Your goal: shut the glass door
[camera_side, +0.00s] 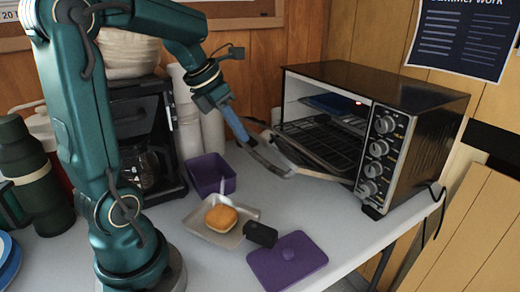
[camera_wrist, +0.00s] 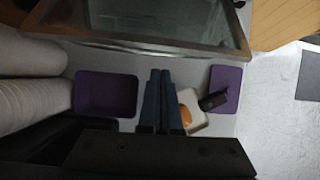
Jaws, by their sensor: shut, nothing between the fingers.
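The toaster oven (camera_side: 418,110) stands at the right of the table with its cavity and wire racks showing. Its glass door (camera_side: 285,152) is open, folded down and out from the bottom of the opening. In the wrist view the glass door (camera_wrist: 165,18) spans the top, its metal-framed edge just beyond my fingers. My gripper (camera_side: 246,140) is shut and empty, fingers pointing down by the door's outer edge. The gripper also shows in the wrist view (camera_wrist: 160,72). I cannot tell whether the fingertips touch the door.
A purple box (camera_side: 210,174), a beige tray (camera_side: 200,232) with a bun (camera_side: 221,218), a black object (camera_side: 261,234) and a purple lid (camera_side: 287,262) lie in front. A coffee maker (camera_side: 140,130) and paper rolls (camera_side: 186,120) stand behind my arm.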

